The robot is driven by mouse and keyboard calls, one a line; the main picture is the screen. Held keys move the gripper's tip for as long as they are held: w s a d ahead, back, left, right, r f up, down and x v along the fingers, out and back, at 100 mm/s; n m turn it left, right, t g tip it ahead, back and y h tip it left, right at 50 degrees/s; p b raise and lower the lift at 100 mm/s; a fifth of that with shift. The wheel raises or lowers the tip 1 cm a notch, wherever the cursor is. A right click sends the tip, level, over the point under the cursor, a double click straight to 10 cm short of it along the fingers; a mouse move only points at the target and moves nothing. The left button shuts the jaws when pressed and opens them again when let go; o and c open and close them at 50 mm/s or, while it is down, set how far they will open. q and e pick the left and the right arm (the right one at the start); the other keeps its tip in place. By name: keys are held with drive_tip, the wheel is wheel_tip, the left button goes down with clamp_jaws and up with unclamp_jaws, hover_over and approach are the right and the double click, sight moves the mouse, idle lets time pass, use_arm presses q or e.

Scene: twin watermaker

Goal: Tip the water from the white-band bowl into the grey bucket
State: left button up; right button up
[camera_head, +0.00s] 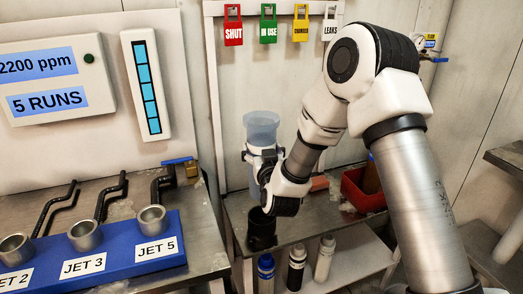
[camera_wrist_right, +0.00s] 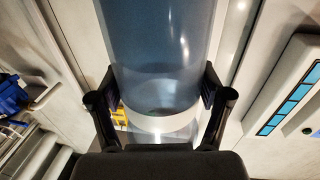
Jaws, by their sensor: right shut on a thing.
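The white-band bowl (camera_head: 262,126) is a tall, translucent blue vessel, upright in the head view. It also fills the upper middle of the right wrist view (camera_wrist_right: 160,55), with its pale band low between the fingers. My right gripper (camera_head: 265,160) is shut on it, one finger on each side, and holds it above the steel bench. I cannot make out the water level. A dark round container (camera_head: 262,230) stands on the bench below the gripper; I cannot tell whether it is the grey bucket. My left gripper is not in view.
A blue rack (camera_head: 100,262) with metal cups labelled JET stands at left. A red bin (camera_head: 362,190) is on the bench behind my right arm. Several bottles (camera_head: 296,268) stand on the shelf below. Coloured tags (camera_head: 268,25) hang on the back panel.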

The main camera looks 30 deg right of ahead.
sight(262, 138)
drive_tip(key=shift+r+p, duration=1.15)
drive_tip(key=shift+r, duration=0.55)
